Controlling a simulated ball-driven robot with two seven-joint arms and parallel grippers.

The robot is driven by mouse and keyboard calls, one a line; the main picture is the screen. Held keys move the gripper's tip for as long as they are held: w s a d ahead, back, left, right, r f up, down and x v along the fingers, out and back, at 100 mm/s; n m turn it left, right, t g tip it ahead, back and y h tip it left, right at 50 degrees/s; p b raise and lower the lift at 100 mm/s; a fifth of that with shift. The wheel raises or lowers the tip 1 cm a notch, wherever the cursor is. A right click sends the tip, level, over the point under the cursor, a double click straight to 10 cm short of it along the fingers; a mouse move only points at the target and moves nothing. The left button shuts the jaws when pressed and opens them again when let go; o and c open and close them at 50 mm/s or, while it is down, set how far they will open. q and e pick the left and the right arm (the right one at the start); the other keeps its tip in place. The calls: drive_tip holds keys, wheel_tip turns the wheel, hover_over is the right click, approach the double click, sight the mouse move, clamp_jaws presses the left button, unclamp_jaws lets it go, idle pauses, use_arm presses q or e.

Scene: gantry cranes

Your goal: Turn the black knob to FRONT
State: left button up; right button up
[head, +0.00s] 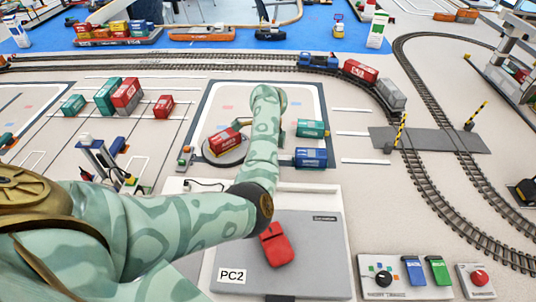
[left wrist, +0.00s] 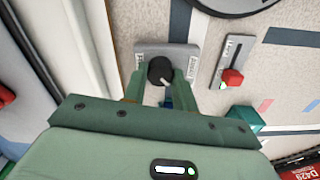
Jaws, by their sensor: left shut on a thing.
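The black knob (left wrist: 158,69) sits on a small grey plate (left wrist: 152,48) in the left wrist view. The plate has small labels on either side, too small to read. My left gripper (left wrist: 161,84) has its green fingers on both sides of the knob and is shut on it. A faint pale mark shows on the knob; which label it points to I cannot tell. In the head view my left arm reaches over the middle of the grey-edged mat and hides the gripper and this knob. My right gripper is not in view.
A red-handled slider (left wrist: 232,77) stands right of the knob plate. A green container (head: 309,128) and a blue container (head: 310,158) lie right of my arm. A red container (head: 223,140) sits on a round plate. A switch panel (head: 404,293) is at the front right.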

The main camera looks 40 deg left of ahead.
use_arm(q)
drive_tip(key=m, duration=0.3)
drive_tip(key=shift+r+m+p, duration=0.1)
drive_tip(key=shift+m+p, duration=0.3)
drive_tip(key=m+p, duration=0.1)
drive_tip(key=m, duration=0.2)
drive_tip(key=shift+m, duration=0.3)
drive_tip(key=m+p, duration=0.1)
drive_tip(key=m, duration=0.2)
drive_tip(key=shift+m, duration=0.3)
drive_tip(key=m+p, duration=0.1)
drive_tip(key=m, duration=0.2)
drive_tip(key=shift+m+p, duration=0.3)
drive_tip(key=shift+p, duration=0.05)
drive_tip(key=m+p, duration=0.2)
drive_tip(key=m, duration=0.4)
drive_tip(key=shift+r, duration=0.1)
drive_tip(key=m+p, duration=0.2)
drive_tip(key=m, duration=0.3)
drive_tip(key=shift+a+m, duration=0.1)
drive_tip(key=shift+m, duration=0.3)
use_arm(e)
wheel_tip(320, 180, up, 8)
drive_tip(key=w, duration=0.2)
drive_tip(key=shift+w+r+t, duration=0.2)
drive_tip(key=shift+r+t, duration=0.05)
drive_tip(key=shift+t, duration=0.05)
use_arm(q)
drive_tip(key=o, duration=1)
drive_tip(key=shift+c, duration=0.2)
